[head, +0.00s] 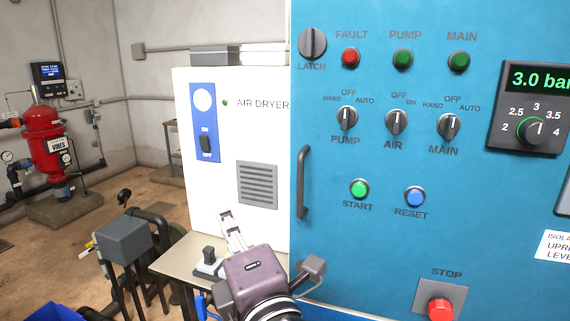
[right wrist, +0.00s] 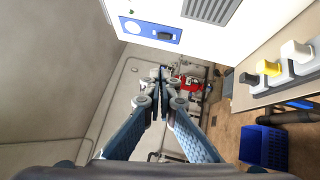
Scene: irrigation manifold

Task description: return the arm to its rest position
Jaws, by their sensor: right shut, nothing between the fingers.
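My right gripper (head: 228,222) is in front of the lower part of the white air dryer cabinet (head: 215,130), left of the blue control panel (head: 330,265). In the right wrist view my right gripper (right wrist: 163,78) has its two fingers drawn together at the tips, with nothing held. It appears apart from the panel and its controls. My left gripper does not show in either view.
A small beige table (head: 172,266) with a black-handled switch (head: 208,258) stands close by my right gripper. The panel has a protruding door handle (head: 303,182). A red filter vessel (head: 43,142) stands far left. A blue crate (right wrist: 264,148) is on the floor.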

